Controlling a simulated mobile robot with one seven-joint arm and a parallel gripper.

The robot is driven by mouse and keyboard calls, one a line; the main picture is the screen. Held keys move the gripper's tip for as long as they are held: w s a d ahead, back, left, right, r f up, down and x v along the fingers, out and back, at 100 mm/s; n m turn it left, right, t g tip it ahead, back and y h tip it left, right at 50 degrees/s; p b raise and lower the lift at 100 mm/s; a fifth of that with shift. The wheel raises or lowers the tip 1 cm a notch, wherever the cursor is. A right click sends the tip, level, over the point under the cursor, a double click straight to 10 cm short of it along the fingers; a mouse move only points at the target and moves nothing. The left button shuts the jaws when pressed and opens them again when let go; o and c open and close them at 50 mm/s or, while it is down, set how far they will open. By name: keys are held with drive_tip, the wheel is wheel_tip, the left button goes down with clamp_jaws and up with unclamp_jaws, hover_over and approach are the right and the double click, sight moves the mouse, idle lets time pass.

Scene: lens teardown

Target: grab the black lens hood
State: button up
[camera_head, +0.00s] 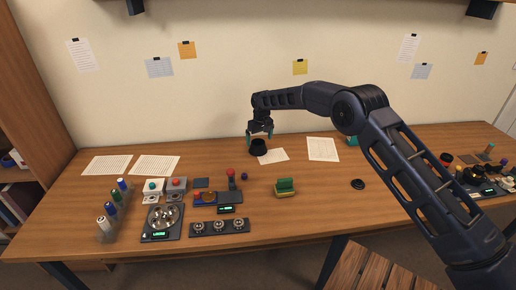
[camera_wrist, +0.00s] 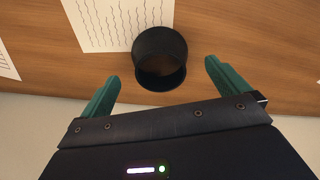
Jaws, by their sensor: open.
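The black lens hood (camera_head: 258,147) is a short dark open ring near the back of the desk, beside a sheet of paper. In the wrist view the lens hood (camera_wrist: 160,55) shows its hollow inside and overlaps the paper's edge. My gripper (camera_head: 260,133) is just above and behind the hood in the head view. In the wrist view my gripper (camera_wrist: 160,78) is open, with one teal finger to each side of the hood's lower part. No contact between fingers and hood shows there.
A written paper (camera_wrist: 105,20) lies by the hood. A round black cap (camera_head: 358,184) lies on the desk (camera_head: 310,215) to the right. Buttons, dials and a tray (camera_head: 163,218) of parts fill the left. The wall is close behind my gripper.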

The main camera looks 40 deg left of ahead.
sight(258, 144)
drive_tip(key=shift+w+a+f, duration=0.15)
drive_tip(key=shift+a+f, duration=0.1)
drive_tip(key=shift+f, duration=0.6)
drive_tip(key=shift+w+a+f, duration=0.1)
drive_tip(key=shift+a+f, duration=0.15)
drive_tip(key=shift+f, duration=0.55)
drive_tip(key=shift+w+a+f, duration=0.15)
drive_tip(key=shift+a+f, duration=0.1)
drive_tip(key=shift+f, duration=0.6)
drive_tip(key=c, duration=0.9)
